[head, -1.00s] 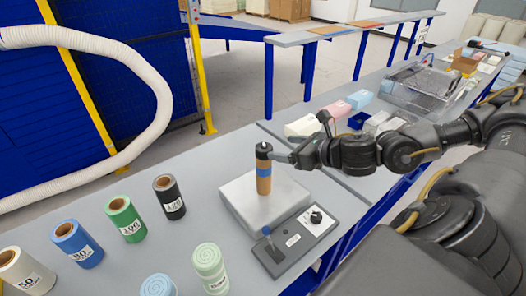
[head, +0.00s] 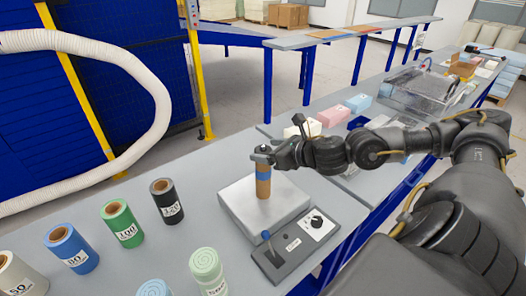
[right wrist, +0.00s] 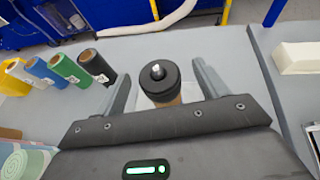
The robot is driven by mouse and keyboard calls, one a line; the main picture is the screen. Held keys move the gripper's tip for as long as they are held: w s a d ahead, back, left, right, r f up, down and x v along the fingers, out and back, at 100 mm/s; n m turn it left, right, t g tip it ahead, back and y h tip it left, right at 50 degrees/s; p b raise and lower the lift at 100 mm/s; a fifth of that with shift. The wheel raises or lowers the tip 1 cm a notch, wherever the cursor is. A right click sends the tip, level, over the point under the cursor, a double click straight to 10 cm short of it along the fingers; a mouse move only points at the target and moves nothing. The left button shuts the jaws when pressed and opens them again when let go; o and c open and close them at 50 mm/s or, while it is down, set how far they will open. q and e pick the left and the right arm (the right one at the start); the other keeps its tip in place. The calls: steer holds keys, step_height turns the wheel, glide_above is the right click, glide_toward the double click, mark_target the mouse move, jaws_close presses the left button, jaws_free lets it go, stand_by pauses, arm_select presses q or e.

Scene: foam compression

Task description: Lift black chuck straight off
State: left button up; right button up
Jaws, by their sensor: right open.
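The black chuck (head: 262,150) sits on top of an upright brown cylinder (head: 263,187) with a blue band, which stands on a light grey block-shaped device (head: 234,205). In the right wrist view the chuck (right wrist: 159,80) shows from above as a round black cap with a pale tip. My right gripper (head: 262,156) is at the chuck's height. Its fingers (right wrist: 164,78) are open, one on each side of the chuck, with gaps visible between. My left gripper is not in view.
A control panel (head: 296,246) with a knob and lever adjoins the grey device. Labelled rolls, including a black one (head: 166,201) and a green one (head: 121,223), stand to the left. A pale green coil (head: 207,271) is in front. Foam blocks (head: 333,116) lie behind my right arm.

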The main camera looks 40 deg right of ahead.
steer(key=p+x, duration=0.1)
steer(key=x, duration=0.2)
steer(key=shift+w+p, duration=0.2)
steer(key=shift+p, duration=0.2)
steer(key=shift+w+a+f, duration=0.1)
steer(key=shift+w+f, duration=0.1)
steer(key=shift+w, duration=0.1)
steer(key=c, duration=1.1)
